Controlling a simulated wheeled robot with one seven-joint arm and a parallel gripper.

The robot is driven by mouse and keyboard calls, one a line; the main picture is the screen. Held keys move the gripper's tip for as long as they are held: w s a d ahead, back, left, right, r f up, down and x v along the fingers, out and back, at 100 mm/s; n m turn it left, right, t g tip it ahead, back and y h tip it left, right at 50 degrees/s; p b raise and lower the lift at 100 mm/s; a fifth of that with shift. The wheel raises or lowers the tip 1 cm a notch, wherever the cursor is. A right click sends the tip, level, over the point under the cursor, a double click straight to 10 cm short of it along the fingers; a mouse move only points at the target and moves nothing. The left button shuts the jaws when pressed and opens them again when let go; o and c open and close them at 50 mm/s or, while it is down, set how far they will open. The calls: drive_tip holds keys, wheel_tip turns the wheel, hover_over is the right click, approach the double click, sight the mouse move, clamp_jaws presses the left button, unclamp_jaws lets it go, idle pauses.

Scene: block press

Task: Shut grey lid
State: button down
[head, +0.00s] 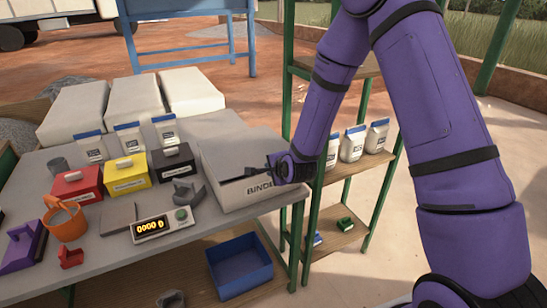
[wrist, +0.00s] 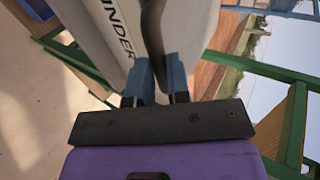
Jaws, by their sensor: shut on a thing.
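The pale grey box (head: 236,197) marked BINDER stands at the right end of the grey table; its lettered side also shows in the wrist view (wrist: 107,45). My gripper (head: 262,172) is at the box's upper right side, reaching in from the right. The fingers hide part of this edge. How far open the lid stands, I cannot tell.
Red (head: 78,184), yellow (head: 124,172) and black (head: 173,162) boxes stand on the table (head: 205,235). A display unit (head: 160,227) and an orange bucket (head: 65,222) are in front. A green-framed shelf (head: 309,215) stands close on the right.

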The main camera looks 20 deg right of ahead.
drive_tip(key=shift+s+d+f, duration=0.1)
drive_tip(key=shift+s+f, duration=0.15)
drive_tip(key=shift+f, duration=0.95)
drive_tip(key=shift+s+f, duration=0.25)
drive_tip(key=shift+f, duration=0.95)
drive_tip(key=c, duration=1.1)
unclamp_jaws()
drive_tip(key=shift+f, duration=0.1)
drive_tip(key=shift+w, duration=0.1)
drive_tip(key=v, duration=1.1)
drive_tip(key=shift+w+r, duration=0.25)
